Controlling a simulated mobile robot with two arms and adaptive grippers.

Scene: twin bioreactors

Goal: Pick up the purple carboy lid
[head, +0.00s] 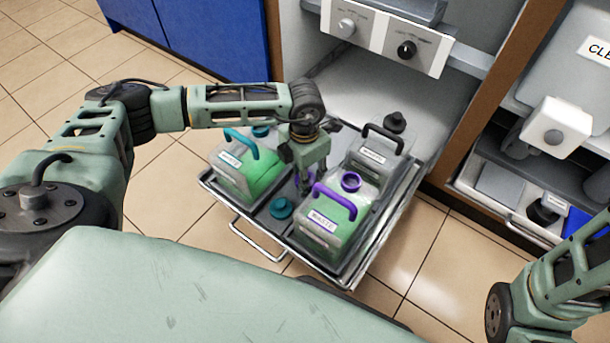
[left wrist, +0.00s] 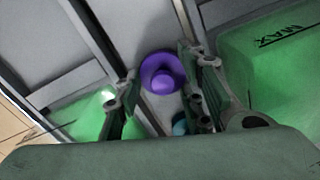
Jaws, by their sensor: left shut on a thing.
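The purple carboy lid (left wrist: 162,74) sits between the fingers of my left gripper (left wrist: 160,88) in the left wrist view. In the head view my left gripper (head: 304,172) points down over the tray, between the two front carboys, and is shut on the lid, mostly hidden there. The purple-handled carboy (head: 322,240) stands just right of the gripper, with green liquid and a "WASTE" label. Its purple neck ring (head: 351,181) shows with no lid on it. My right gripper is out of view; only part of my right arm shows.
The pulled-out metal tray (head: 262,243) also holds a teal-handled carboy (head: 240,170), a black-handled carboy (head: 376,165) and a loose teal lid (head: 281,208). A brown cabinet post (head: 478,110) stands to the right. Tiled floor is clear around the tray.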

